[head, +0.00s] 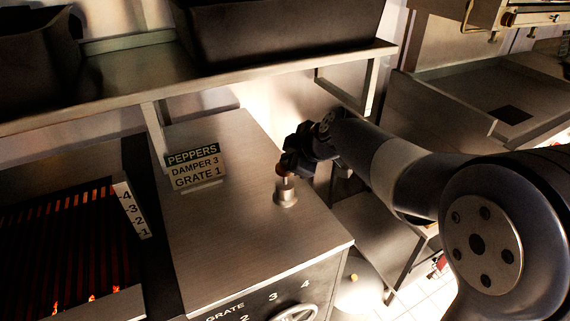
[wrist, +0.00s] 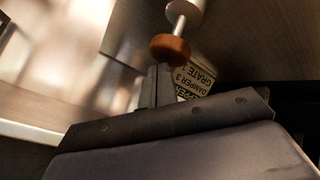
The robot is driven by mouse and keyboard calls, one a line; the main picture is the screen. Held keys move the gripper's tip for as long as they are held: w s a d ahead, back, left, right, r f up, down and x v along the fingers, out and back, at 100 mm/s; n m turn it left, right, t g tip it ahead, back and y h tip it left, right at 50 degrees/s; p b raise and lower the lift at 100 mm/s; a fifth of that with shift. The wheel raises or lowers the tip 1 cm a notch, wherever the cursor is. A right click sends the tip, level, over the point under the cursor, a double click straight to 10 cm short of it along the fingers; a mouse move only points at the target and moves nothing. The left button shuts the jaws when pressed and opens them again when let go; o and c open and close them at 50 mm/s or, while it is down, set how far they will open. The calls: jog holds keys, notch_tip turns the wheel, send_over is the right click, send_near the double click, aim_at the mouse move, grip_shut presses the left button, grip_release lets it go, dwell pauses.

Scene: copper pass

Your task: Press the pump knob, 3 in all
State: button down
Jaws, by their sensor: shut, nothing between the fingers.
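The pump knob (head: 283,168) is a small reddish-brown cap on a thin metal stem. The stem rises from a round metal collar (head: 286,194) on the steel counter (head: 235,240). In the wrist view the knob (wrist: 170,48) shows as an orange-brown disc just beyond the fingertips, with its stem up. My gripper (head: 288,158) is at the knob's upper right in the head view, partly hiding it. In the wrist view my gripper (wrist: 158,72) is shut and empty, its tips very close to the knob. I cannot tell whether they touch.
A sign (head: 195,167) reading "PEPPERS, DAMPER 3, GRATE 1" stands left of the knob. A grill (head: 80,245) glows at the left. A shelf (head: 140,80) with dark bins runs above. A dial (head: 296,313) is on the counter's front. The counter around the collar is clear.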

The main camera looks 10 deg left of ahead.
jog(key=shift+f+b, duration=1.3)
jog(key=shift+b, duration=0.25)
dwell(1.0)
jog(key=shift+r, duration=0.1)
dwell(0.4)
jog(key=shift+r+p, duration=0.9)
jog(key=shift+r, duration=1.1)
jog(key=shift+r, duration=0.1)
jog(key=shift+r+p, duration=1.4)
jog(key=shift+r, duration=1.05)
